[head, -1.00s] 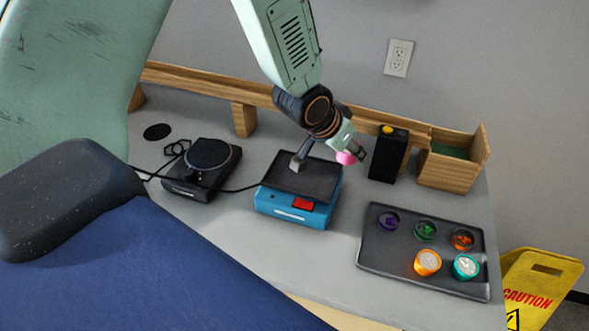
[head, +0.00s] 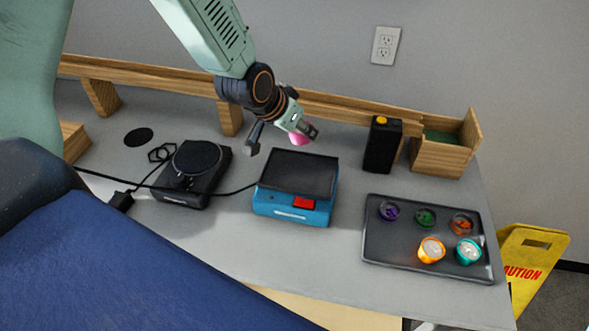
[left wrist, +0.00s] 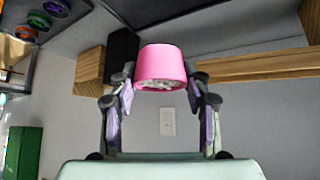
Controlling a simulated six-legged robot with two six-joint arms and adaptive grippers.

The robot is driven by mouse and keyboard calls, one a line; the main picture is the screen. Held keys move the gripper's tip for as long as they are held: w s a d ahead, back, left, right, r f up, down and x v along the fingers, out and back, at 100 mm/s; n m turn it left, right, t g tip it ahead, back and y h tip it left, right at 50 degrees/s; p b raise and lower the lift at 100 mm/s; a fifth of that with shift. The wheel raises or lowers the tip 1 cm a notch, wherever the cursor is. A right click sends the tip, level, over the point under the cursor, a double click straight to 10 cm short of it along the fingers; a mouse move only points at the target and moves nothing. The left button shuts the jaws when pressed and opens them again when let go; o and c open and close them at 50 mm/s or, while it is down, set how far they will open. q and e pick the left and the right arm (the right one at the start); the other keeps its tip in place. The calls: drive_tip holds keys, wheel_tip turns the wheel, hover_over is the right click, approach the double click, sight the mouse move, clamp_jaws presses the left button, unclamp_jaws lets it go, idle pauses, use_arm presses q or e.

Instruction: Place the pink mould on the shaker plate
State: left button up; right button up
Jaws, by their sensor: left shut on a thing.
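The pink mould (left wrist: 161,66) is held between the two fingers of my left gripper (left wrist: 160,88) in the left wrist view. In the head view the pink mould (head: 298,138) shows partly behind my left gripper (head: 310,130), in the air just beyond the shaker's back edge. The shaker plate (head: 299,173) is a dark flat tray on a blue base (head: 290,208) with a red switch. The plate is bare. My right gripper is not in view.
A black round-topped device (head: 193,170) stands left of the shaker. A grey tray (head: 380,255) with several coloured cups lies at right. A black box with a yellow top (head: 382,147) and a wooden bin (head: 440,157) stand at the back right. A cable crosses the table.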

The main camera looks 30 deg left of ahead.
use_arm(q)
drive_tip(key=shift+s+a+f, duration=0.1)
drive_tip(key=shift+s+f, duration=0.05)
drive_tip(key=shift+f, duration=0.15)
hover_over(306, 166)
drive_tip(key=s, duration=0.3)
drive_tip(key=f, duration=0.5)
drive_tip(key=shift+w+a+f+b, duration=0.15)
drive_tip(key=shift+a+b, duration=0.1)
drive_tip(key=shift+b, duration=0.1)
drive_tip(key=shift+w+a+f, duration=0.1)
drive_tip(key=shift+f, duration=0.25)
drive_tip(key=f, duration=0.3)
drive_tip(key=shift+s+f, duration=0.2)
drive_tip(key=shift+w+f, duration=0.1)
drive_tip(key=shift+w, duration=0.05)
drive_tip(key=shift+f, duration=0.15)
